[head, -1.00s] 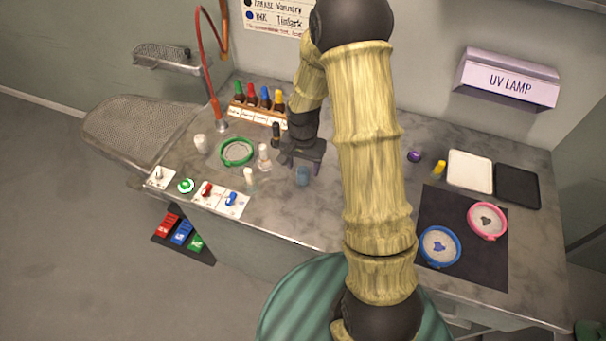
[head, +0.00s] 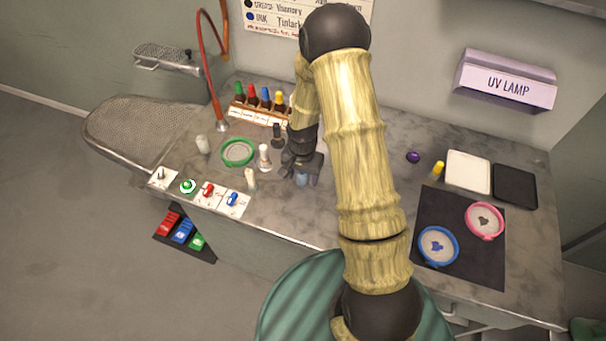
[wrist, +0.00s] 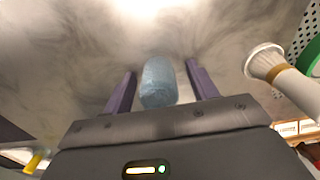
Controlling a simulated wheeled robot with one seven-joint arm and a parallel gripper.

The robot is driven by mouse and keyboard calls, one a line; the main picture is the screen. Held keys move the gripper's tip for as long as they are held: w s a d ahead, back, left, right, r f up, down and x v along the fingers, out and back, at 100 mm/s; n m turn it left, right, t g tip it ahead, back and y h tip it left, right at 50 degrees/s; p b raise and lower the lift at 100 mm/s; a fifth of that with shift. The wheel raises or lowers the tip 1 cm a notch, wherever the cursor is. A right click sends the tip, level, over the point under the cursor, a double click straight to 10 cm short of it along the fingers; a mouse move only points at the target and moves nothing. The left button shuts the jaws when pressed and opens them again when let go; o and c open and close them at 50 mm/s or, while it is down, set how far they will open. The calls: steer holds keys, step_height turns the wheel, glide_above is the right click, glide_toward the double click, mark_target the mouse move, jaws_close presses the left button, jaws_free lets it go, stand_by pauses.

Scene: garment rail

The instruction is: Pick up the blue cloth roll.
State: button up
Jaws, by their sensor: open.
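The blue cloth roll (wrist: 158,82) is a small pale blue cylinder on the grey marbled worktop. In the wrist view it lies between the two purple fingers of my gripper (wrist: 160,86), with a gap on each side. My gripper is open and holds nothing. In the head view my gripper (head: 307,176) is low over the worktop, and the roll (head: 301,180) shows only partly beneath it.
A dark bottle (head: 277,135) and a green ring (head: 238,152) are behind and left. The worktop (head: 285,220) in front is clear.

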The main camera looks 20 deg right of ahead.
stand_by(0.3)
steer(key=c, duration=0.3)
steer(key=shift+s, duration=0.1)
steer(key=c, duration=0.8)
steer(key=shift+r, duration=0.1)
steer(key=shift+r, duration=0.65)
step_height(320, 180, up, 9)
steer(key=shift+f+b, duration=0.2)
steer(key=shift+b, duration=0.65)
